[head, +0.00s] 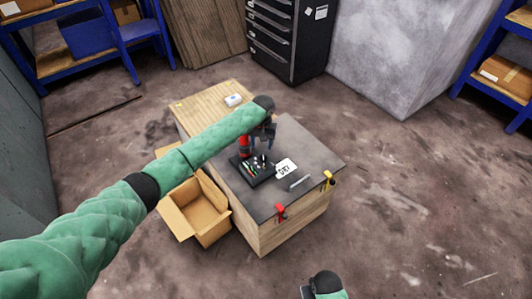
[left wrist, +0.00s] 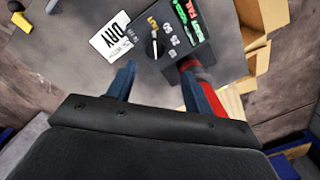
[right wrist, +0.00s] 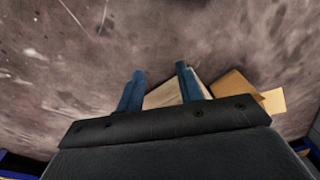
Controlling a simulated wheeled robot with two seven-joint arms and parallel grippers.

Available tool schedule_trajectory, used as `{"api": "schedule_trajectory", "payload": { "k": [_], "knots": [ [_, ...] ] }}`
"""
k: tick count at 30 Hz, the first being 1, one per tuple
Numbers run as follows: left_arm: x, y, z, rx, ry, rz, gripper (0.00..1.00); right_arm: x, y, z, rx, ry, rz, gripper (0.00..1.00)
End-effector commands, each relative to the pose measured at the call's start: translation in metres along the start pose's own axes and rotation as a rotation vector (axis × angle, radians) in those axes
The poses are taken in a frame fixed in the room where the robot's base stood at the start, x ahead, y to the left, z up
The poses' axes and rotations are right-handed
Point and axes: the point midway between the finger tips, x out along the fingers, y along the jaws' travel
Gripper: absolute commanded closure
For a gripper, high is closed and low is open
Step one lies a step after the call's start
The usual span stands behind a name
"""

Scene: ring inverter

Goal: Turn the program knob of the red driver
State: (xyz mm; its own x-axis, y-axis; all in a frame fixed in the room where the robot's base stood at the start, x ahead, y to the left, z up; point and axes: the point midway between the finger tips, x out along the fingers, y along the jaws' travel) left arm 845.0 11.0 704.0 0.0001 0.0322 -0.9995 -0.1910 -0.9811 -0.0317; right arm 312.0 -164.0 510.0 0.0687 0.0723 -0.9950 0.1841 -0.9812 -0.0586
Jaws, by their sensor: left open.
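My right gripper (right wrist: 160,71) is open and empty, away from the driver, above the floor in front of the bench.
Red (head: 281,211) and yellow (head: 328,179) clamps grip the worktop's front edge. An open cardboard box (head: 198,208) stands left of the bench. The worktop's right side is mostly clear.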

Motion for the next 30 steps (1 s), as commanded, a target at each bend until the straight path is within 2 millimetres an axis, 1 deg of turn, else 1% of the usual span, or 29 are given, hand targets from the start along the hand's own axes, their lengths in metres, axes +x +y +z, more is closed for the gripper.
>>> {"api": "schedule_trajectory", "payload": {
  "k": [3,7,13,17,24,30],
  "knots": [
    [-0.001,0.006,0.001,-0.065,-0.005,0.026,0.48,0.000,0.000,-0.005,0.001,0.028,-0.001,0.64],
    [-0.001,0.007,0.000,-0.128,-0.001,0.031,0.48,-0.001,0.000,-0.009,0.002,0.046,-0.001,0.64],
    [0.004,0.007,0.000,-0.169,-0.002,0.030,0.48,0.004,0.000,-0.008,0.002,0.046,0.000,0.64],
    [0.018,0.008,0.001,-0.168,-0.003,0.029,0.48,0.016,0.002,-0.004,0.002,0.043,0.002,0.64],
    [0.053,0.008,0.001,-0.168,-0.002,0.028,0.48,0.043,0.006,0.005,0.002,0.041,0.007,0.64],
    [0.071,0.009,0.000,-0.167,-0.001,0.030,0.48,0.057,0.009,0.011,0.003,0.040,0.009,0.64]
  ]
}}
